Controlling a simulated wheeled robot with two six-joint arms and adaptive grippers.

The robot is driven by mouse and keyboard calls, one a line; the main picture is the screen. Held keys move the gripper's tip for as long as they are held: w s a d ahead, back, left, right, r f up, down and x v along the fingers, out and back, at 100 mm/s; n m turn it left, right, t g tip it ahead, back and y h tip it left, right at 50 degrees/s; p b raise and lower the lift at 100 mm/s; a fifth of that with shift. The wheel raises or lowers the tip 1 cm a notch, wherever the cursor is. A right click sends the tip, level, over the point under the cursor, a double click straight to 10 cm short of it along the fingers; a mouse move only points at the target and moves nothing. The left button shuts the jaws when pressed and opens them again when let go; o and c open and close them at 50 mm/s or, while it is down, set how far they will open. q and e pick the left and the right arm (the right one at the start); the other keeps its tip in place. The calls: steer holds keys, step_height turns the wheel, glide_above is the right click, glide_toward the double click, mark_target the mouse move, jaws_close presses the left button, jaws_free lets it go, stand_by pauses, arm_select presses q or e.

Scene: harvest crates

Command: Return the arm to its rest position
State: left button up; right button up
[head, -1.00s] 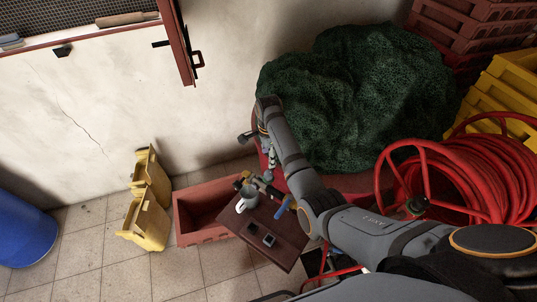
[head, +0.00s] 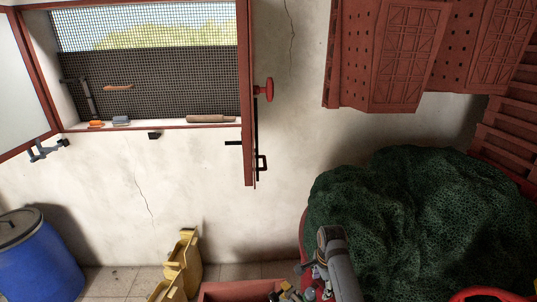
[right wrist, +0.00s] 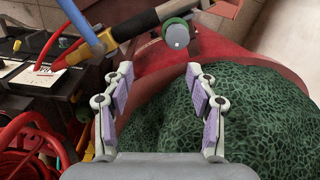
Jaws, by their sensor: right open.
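My right arm (head: 342,272) comes in at the bottom of the head view, with its wrist bent down beside the left side of the green net heap (head: 420,215). My right gripper shows small and partly cut off in the head view. In the right wrist view the right gripper (right wrist: 159,72) is open, with its two purple-padded fingers apart and nothing between them. The green net (right wrist: 235,110) lies below and to the right of these fingers. My left gripper is not in view.
A yellow-handled tool (right wrist: 120,28) lies beyond the fingertips. A red crate (head: 240,291) and yellow containers (head: 183,262) stand low at centre-left. A blue barrel (head: 38,258) is far left. Red crates (head: 395,50) are at upper right.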

steer(key=s+d+r+n+t, duration=0.25)
steer(key=s+n, duration=0.55)
steer(key=s, duration=0.4)
steer(key=s+d+r+n+t, duration=0.1)
steer(key=s+d+r+n, duration=0.15)
steer(key=s+n, duration=0.75)
steer(key=s+d+f+m+g+b, duration=0.1)
steer(key=s+d+f, duration=0.15)
steer(key=f, duration=1.25)
steer(key=s+d+f+m+g+b, duration=0.1)
steer(key=s+f, duration=0.2)
steer(key=f, duration=1.3)
steer(key=s+f+b, duration=0.2)
steer(key=s+f, duration=1.4)
steer(key=s, duration=0.1)
steer(key=shift+s+d+f+g+h, duration=0.25)
steer(key=shift+s+f+g+h, duration=0.05)
steer(key=shift+g, duration=0.15)
